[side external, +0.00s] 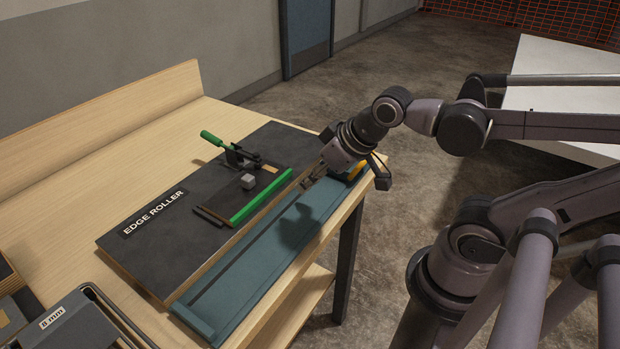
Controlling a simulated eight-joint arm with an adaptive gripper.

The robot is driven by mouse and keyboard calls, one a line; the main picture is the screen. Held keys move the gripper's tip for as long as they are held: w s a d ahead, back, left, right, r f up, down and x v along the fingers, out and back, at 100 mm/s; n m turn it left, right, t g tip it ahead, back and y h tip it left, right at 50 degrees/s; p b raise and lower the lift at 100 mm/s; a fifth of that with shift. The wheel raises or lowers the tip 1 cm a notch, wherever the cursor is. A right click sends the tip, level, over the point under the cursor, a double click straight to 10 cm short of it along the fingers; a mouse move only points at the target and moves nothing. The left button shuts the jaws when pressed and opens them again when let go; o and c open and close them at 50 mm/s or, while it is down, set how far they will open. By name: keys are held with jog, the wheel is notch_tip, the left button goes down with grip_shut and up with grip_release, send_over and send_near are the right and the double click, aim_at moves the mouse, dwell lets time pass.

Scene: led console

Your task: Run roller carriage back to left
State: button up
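The edge roller is a black board (170,240) lettered "EDGE ROLLER", with a teal track (235,290) along its front edge. A yellow part (354,171), perhaps the roller carriage, is at the track's right end, mostly hidden behind my gripper. My gripper (348,181) is above that right end, its fingers spread apart, one on each side of the yellow part in the picture. I cannot tell whether it touches anything. A bright green strip (261,197) runs along the front edge of a dark panel (215,214) on the board.
A toggle clamp with a green handle (212,138) and a small grey block (248,181) sit on the board. The left part of the track looks clear. A case marked "8 mm" (75,325) stands at the lower left of the wooden bench (75,190).

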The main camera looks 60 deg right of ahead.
jog(key=shift+c, duration=0.5)
jog(key=s+d+r+m+g, duration=0.3)
jog(key=d+r+m, duration=0.2)
jog(key=d+m, duration=0.35)
jog(key=s+d+r+m+g, duration=0.2)
jog(key=s+d+r+m, duration=0.2)
jog(key=d+m, duration=0.5)
jog(key=shift+m, duration=0.25)
jog(key=shift+w+a+f, duration=0.15)
jog(key=shift+w+f, duration=0.25)
jog(key=shift+f, duration=1.35)
jog(key=shift+w+a+f, duration=0.2)
jog(key=shift+w+f, duration=0.2)
jog(key=shift+f, duration=1.35)
jog(key=shift+w+a+f, duration=0.15)
jog(key=shift+w+f, duration=0.25)
jog(key=shift+f, duration=1.35)
grip_shut()
